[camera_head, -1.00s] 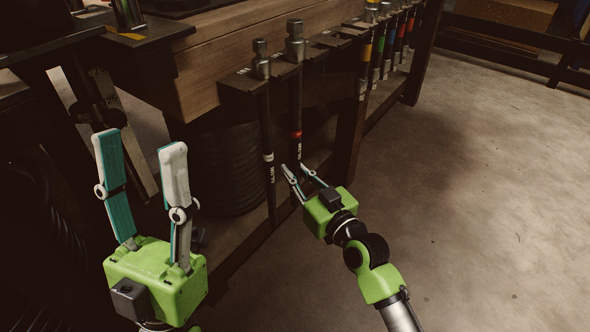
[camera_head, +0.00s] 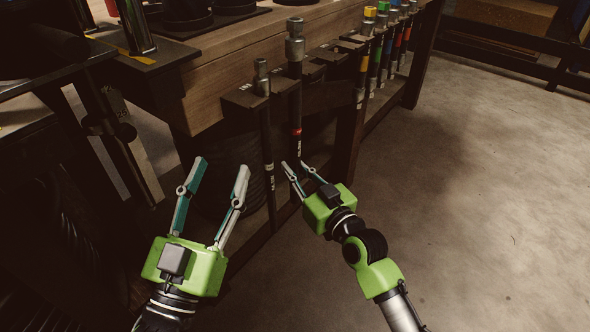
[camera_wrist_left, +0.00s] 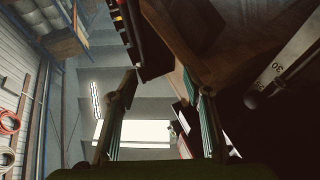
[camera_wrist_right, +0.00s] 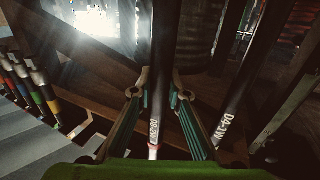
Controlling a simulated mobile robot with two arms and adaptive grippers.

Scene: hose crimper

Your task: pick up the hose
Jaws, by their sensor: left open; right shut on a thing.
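A black hose (camera_head: 296,102) with a metal end fitting on top and a red band hangs upright at the rack on the bench side. My right gripper (camera_head: 295,164) is shut on it below the red band. The hose also runs between the fingers in the right wrist view (camera_wrist_right: 160,95). Its fitting stands above the rack holder. A second dark hose (camera_head: 267,135) with a white mark hangs just left of it. My left gripper (camera_head: 221,164) is open and empty, left of both hoses, fingers pointing up. The lower ends of both hoses are hard to see.
The wooden workbench (camera_head: 225,62) with its rack runs along the back. Several colour-banded hoses (camera_head: 376,50) hang further right. A dark coil (camera_head: 240,165) sits on the shelf under the bench. The concrete floor (camera_head: 480,200) at right is open.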

